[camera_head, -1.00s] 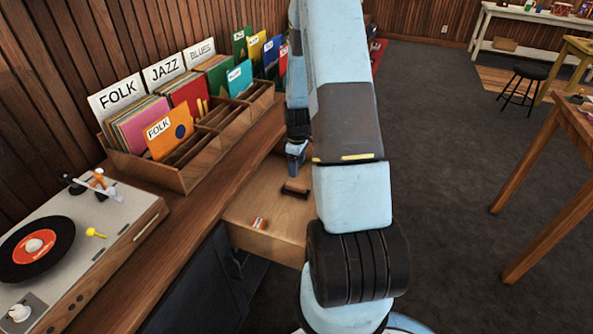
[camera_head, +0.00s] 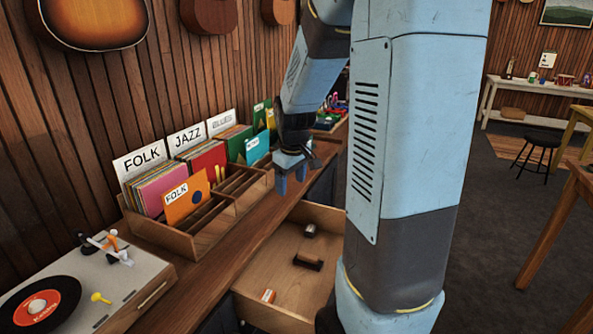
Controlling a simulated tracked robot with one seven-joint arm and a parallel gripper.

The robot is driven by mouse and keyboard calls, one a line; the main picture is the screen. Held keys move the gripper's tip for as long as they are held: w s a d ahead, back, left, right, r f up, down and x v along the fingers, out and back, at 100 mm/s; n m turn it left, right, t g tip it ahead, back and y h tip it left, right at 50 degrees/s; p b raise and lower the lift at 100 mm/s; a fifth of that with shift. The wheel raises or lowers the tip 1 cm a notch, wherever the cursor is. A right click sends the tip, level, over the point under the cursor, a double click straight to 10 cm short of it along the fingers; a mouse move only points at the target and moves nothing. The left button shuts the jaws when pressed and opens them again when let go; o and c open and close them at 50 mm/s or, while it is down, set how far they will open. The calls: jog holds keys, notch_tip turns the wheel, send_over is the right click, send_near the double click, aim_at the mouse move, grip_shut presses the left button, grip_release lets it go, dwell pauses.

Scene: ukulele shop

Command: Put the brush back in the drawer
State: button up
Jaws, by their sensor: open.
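The drawer (camera_head: 265,318) under the counter is pulled open. A dark brown block with a lighter wooden side, which looks like the brush (camera_head: 308,262), lies on its floor near the middle. My arm hides the drawer's right side.
A small red and white item (camera_head: 268,295) lies in the drawer's near part. On the counter (camera_head: 222,262), a wooden record rack (camera_head: 177,240) stands left of my gripper, with a turntable (camera_head: 105,290) nearer. Open floor lies to the right, before a wooden table (camera_head: 578,200).

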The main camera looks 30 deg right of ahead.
jog(key=s+a+r+m+t, duration=0.1)
jog(key=s+a+r+m, duration=0.1)
jog(key=s+a+r, duration=0.2)
jog(key=s+a+r+m+t, duration=0.2)
jog(key=s+a+r, duration=0.3)
jog(key=s+r, duration=0.5)
jog(key=s, duration=0.6)
jog(key=shift+s+r+y, duration=0.2)
jog(key=shift+r+y, duration=0.1)
jog(key=shift+c, duration=0.3)
